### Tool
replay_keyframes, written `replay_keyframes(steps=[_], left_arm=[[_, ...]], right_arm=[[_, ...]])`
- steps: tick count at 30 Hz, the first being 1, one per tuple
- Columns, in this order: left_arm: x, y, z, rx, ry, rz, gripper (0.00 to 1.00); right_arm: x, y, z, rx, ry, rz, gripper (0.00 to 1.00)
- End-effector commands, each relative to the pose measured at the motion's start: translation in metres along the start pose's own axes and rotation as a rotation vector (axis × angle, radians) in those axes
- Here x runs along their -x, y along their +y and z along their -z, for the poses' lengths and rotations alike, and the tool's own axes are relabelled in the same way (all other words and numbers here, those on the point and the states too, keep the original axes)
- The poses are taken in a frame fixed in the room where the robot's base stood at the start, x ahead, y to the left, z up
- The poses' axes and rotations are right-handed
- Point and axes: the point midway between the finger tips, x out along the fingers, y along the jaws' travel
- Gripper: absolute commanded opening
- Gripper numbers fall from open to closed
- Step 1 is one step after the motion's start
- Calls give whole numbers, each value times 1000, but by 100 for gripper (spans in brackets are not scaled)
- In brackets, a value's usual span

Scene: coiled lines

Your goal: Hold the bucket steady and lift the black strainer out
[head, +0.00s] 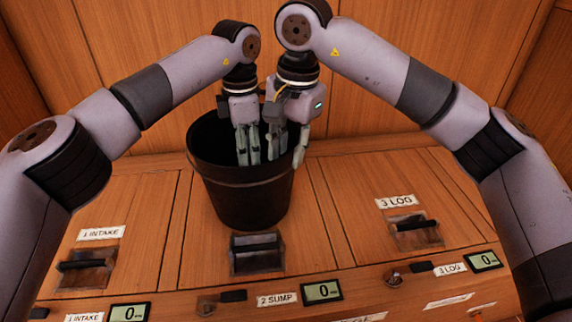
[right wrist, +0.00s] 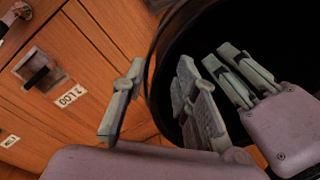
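The black bucket (head: 240,200) stands upright on the wooden console in the head view. Its dark wall also shows in the right wrist view (right wrist: 158,62). My left gripper (head: 248,160) reaches down into the bucket's mouth, its fingers close together with a narrow gap; it also shows in the right wrist view (right wrist: 240,72). Whether anything is between them is too dark to tell. My right gripper (head: 285,155) is open across the bucket's right rim. In the right wrist view (right wrist: 158,105) one finger is outside the wall and one inside, apart from it. I cannot make out the black strainer in the dark interior.
A dark latch (head: 257,252) sits just in front of the bucket. Labelled panels with recessed handles lie on both sides, INTAKE (head: 86,266) left and LOG (head: 414,228) right. Small displays (head: 322,291) line the front edge. Wooden walls close off the back.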

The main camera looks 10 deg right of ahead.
Motion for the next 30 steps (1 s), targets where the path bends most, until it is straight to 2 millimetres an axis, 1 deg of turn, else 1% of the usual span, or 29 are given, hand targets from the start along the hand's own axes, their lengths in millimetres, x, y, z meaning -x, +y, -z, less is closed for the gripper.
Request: replay_keyframes(steps=[1, 3, 9, 13, 20, 30], left_arm=[[0, 0, 0, 0, 0, 0, 33], [0, 0, 0, 0, 0, 0, 33], [0, 0, 0, 0, 0, 0, 33], [0, 0, 0, 0, 0, 0, 33], [0, 0, 0, 0, 0, 0, 33], [0, 0, 0, 0, 0, 0, 33]], right_arm=[[-10, 1, 0, 1, -2, -2, 27], [-20, 1, 0, 1, -2, -2, 27], [-40, 0, 0, 1, -1, 0, 27], [-44, 0, 0, 1, 0, 1, 27], [-44, 0, 0, 1, 0, 1, 27], [-44, 0, 0, 1, 0, 1, 5]])
